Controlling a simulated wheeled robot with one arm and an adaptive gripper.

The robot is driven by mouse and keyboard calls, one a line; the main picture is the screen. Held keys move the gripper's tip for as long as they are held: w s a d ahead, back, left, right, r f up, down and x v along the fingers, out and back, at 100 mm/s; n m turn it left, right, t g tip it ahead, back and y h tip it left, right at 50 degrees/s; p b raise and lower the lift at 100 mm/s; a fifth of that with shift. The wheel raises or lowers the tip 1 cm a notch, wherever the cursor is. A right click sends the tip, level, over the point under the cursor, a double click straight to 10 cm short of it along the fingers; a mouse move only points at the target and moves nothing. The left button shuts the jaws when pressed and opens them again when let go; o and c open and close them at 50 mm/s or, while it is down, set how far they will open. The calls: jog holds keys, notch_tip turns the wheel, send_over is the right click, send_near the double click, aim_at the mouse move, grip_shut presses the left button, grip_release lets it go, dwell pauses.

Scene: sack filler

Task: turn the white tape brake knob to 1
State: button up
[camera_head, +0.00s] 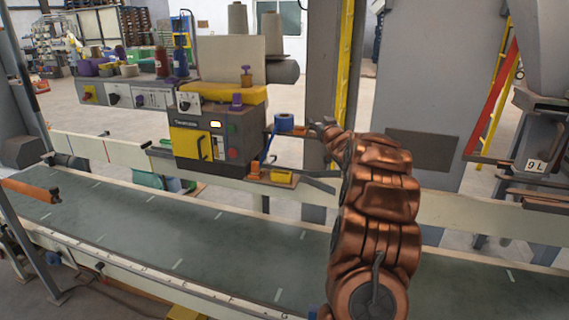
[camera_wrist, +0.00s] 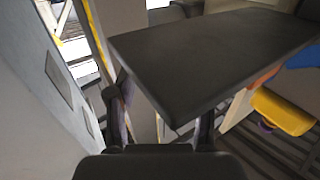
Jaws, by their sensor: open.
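The machine head (camera_head: 205,145) has a dark grey body with a yellow door, and stands beyond the conveyor. A small white dial plate with a knob (camera_head: 185,105) is at its upper left. Further left, a grey panel carries dark knobs on white plates (camera_head: 139,101). I cannot tell for sure which is the tape brake knob, and no setting is readable. My gripper (camera_wrist: 160,122) is open, with nothing between its fingers. In the head view, the arm's end is right of the machine, near a blue roll (camera_head: 284,122), apart from these knobs.
A dark flat plate (camera_wrist: 205,55) fills much of the wrist view just beyond the fingers. A yellow part (camera_wrist: 282,112) is to its right. The green conveyor belt (camera_head: 150,225) runs across the front and is bare. A grey post (camera_head: 325,60) stands behind the arm.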

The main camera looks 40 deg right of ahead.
jog(key=shift+d+r+n+t+y+p, duration=0.15)
jog(key=shift+n+t+y+p, duration=0.5)
jog(key=shift+p, duration=1.6)
jog(key=n+y+p, duration=0.1)
jog(key=y+p, duration=0.1)
jog(key=shift+y, duration=0.35)
jog(key=shift+n+p, duration=0.25)
jog(key=shift+p, duration=0.35)
jog(key=shift+y+p, duration=0.45)
jog(key=shift+y, duration=0.15)
